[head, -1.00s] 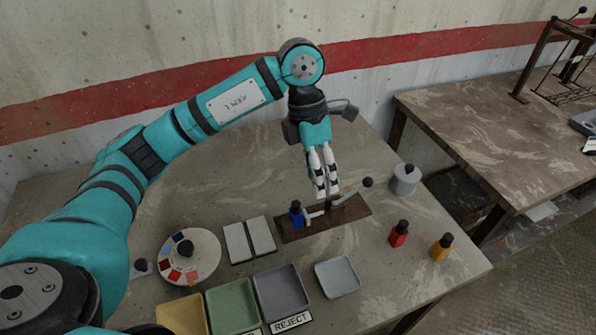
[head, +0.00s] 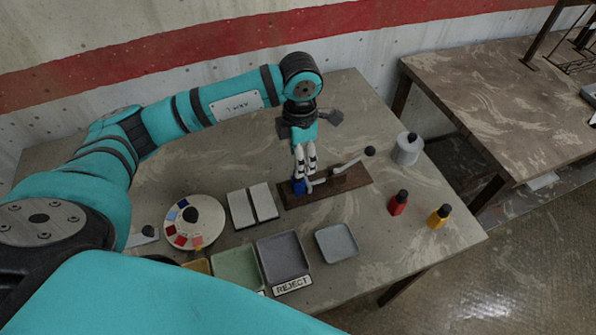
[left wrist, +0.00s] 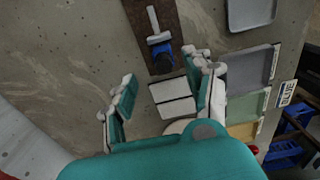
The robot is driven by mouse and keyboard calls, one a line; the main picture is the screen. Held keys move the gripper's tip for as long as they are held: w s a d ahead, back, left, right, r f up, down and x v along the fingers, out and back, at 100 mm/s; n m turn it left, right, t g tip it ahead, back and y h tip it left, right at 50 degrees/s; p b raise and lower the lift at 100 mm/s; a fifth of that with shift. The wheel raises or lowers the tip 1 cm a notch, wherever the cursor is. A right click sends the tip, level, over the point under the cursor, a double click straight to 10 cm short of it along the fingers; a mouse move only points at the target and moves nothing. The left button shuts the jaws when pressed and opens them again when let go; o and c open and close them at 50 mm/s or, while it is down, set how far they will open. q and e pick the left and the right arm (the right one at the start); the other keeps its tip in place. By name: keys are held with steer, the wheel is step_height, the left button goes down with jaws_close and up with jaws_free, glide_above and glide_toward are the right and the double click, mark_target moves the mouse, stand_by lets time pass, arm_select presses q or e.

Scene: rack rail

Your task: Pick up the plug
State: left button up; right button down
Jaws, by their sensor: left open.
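A blue plug (head: 298,187) stands at the left end of a brown wooden board (head: 345,184) on the table. A pale lever with a black ball knob (head: 370,151) is mounted on the board beside it. My left gripper (head: 305,172) points down just above the blue plug, partly covering it. In the left wrist view its fingers (left wrist: 166,75) are spread and empty, and the blue plug (left wrist: 162,51) lies just beyond the gap between the tips. A red plug-like piece (head: 398,203) and a yellow one (head: 439,216) stand at the table's right. My right gripper is not seen.
A white cylinder with a black knob (head: 407,149) stands at the right. Two pale pads (head: 240,210), a round disc with coloured patches (head: 193,238), a REJECT tray (head: 280,248), a green tray (head: 235,262) and a grey tray (head: 338,243) fill the front. The table behind the board is clear.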

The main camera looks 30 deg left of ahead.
arm_select(q)
steer(key=shift+s+f, duration=0.1)
steer(key=shift+f, duration=0.1)
steer(key=f+p, duration=0.1)
steer(key=f, duration=0.2)
steer(key=f+p, duration=0.1)
steer(key=shift+s+f+p, duration=0.15)
steer(key=shift+s+p, duration=0.1)
steer(key=shift+p, duration=0.1)
steer(key=shift+f, duration=0.35)
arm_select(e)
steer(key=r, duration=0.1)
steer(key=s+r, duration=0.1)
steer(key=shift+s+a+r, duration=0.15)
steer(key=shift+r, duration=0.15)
arm_select(q)
steer(key=shift+c, duration=0.7)
steer(key=c, duration=0.7)
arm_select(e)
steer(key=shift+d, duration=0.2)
